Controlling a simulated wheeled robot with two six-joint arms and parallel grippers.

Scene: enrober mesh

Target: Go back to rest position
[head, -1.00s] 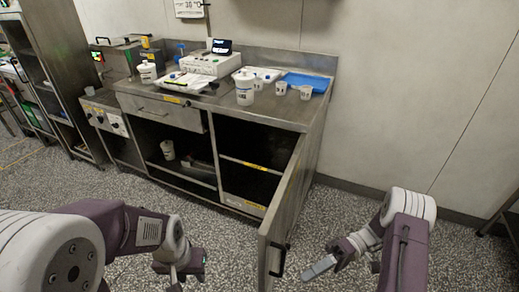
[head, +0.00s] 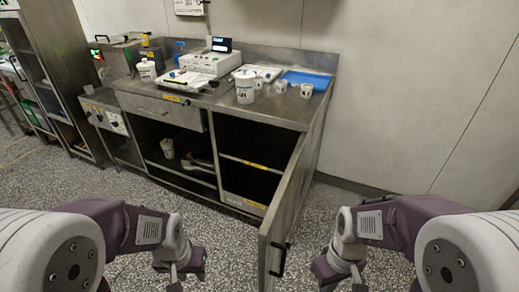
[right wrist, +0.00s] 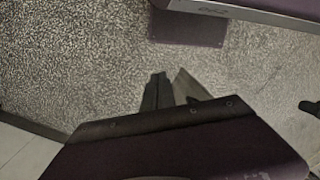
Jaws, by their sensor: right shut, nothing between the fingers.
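My left gripper (head: 178,272) hangs low at the bottom of the head view, left of the open cabinet door, pointing down. Its fingertips are cut off or too small to tell their state. My right gripper (head: 343,277) hangs low on the other side of the door, also pointing down. In the right wrist view, its fingers (right wrist: 172,88) are shut and empty above the speckled floor. Both arms are folded close to me, roughly mirrored.
The cabinet door (head: 285,205) stands open towards me between the grippers. The steel counter (head: 225,103) carries a white tub (head: 245,86), several small cups, a blue tray (head: 303,80) and a white instrument (head: 206,64). Floor right of the door is free.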

